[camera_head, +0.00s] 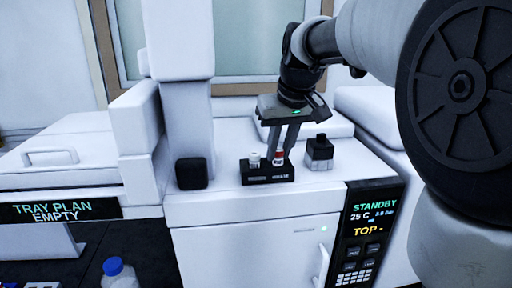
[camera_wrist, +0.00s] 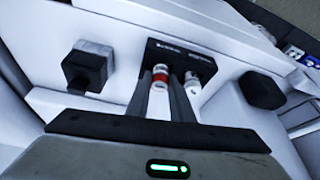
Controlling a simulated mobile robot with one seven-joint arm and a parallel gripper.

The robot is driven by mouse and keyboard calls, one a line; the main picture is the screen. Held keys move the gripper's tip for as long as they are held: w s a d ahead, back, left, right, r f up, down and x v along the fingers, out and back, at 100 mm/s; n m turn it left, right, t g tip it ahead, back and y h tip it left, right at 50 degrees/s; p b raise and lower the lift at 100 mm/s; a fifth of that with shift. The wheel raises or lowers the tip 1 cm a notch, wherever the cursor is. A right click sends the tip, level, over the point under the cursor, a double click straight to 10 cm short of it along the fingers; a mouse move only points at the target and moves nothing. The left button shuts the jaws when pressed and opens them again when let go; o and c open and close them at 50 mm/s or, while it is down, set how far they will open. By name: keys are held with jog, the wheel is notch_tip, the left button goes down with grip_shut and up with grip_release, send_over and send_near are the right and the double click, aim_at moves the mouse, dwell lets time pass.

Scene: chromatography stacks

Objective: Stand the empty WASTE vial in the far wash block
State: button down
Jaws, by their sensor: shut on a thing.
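My gripper (camera_head: 286,150) points down over a small black block (camera_head: 268,179) on top of the white instrument. Its fingers (camera_wrist: 162,98) are shut on a vial with a red band and white top, seen in the wrist view (camera_wrist: 160,78) and the head view (camera_head: 279,156). This vial stands upright at the right part of the block in the head view; I cannot tell if it is fully seated. A second, pale-capped vial (camera_head: 254,160) stands in the same block to its left; it also shows in the wrist view (camera_wrist: 192,82). The label lettering is too small to read.
A dark-topped fitting (camera_head: 320,152) stands right of the block, and a black cube (camera_head: 191,173) stands left near a white column (camera_head: 188,110). A panel (camera_head: 368,230) reads STANDBY, 25 C, TOP. A blue-capped bottle (camera_head: 118,272) stands lower left.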

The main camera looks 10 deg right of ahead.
jog(key=c, duration=1.1)
grip_release()
jog(key=shift+r+p, duration=3)
jog(key=shift+r, duration=0.55)
jog(key=shift+m+t+h, duration=0.4)
jog(key=shift+m+t, duration=0.1)
jog(key=shift+m, duration=0.4)
jog(key=s+f, duration=0.3)
jog(key=s, duration=0.5)
jog(key=s+f, duration=0.3)
jog(key=s, duration=0.5)
jog(key=s+f, duration=0.3)
jog(key=s, duration=0.5)
jog(key=shift+s, duration=0.2)
